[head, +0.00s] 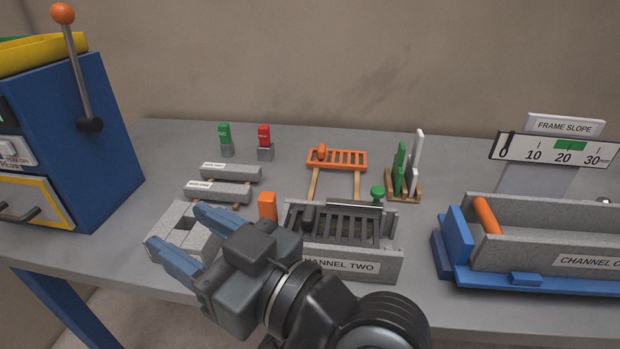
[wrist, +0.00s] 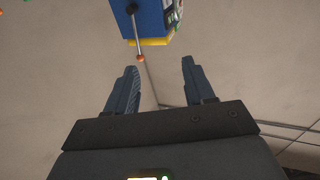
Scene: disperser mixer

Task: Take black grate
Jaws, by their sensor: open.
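The black grate (head: 345,224) lies in the top of the grey channel labelled "Channel Two" (head: 388,263), in the middle of the table in the head view. It has dark parallel bars and a dark knob-like grip at its left end. My gripper (head: 178,233) is open and empty, to the left of the grate, with its blue fingers pointing left over a grey block. My arm hides part of the channel's front left. In the wrist view my gripper (wrist: 158,90) shows two spread fingers with nothing between them; the grate is not in that view.
An orange grate (head: 337,158) rests on wooden supports behind. Grey bars (head: 218,190), a grey block (head: 183,240) and an orange block (head: 267,206) lie left. A blue machine (head: 70,140) stands far left. A blue frame with another channel (head: 540,285) stands right.

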